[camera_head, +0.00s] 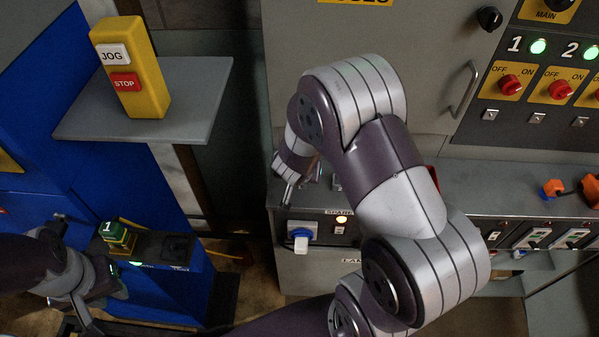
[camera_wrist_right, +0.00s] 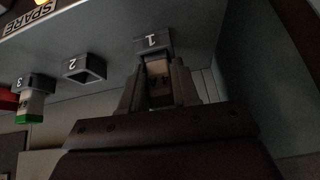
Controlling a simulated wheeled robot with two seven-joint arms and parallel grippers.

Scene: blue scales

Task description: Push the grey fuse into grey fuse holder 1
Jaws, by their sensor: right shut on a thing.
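In the right wrist view, grey fuse holder 1 (camera_wrist_right: 153,44) is a dark square socket marked "1" on the grey panel. My right gripper (camera_wrist_right: 159,85) is shut on the grey fuse (camera_wrist_right: 158,80), directly below the holder. The fuse's upper end meets the holder's mouth; how deep it sits I cannot tell. In the head view, my right gripper (camera_head: 289,188) is at the left end of the grey bench, and my own arm hides much around it; I cannot make out the fuse there. My left gripper (camera_head: 112,277) is at lower left, its jaws unclear.
Holder 2 (camera_wrist_right: 85,69) looks empty. Holder 3 (camera_wrist_right: 37,84) has a white and green fuse (camera_wrist_right: 31,107) below it. A blue and white plug (camera_head: 300,236) is on the bench front.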

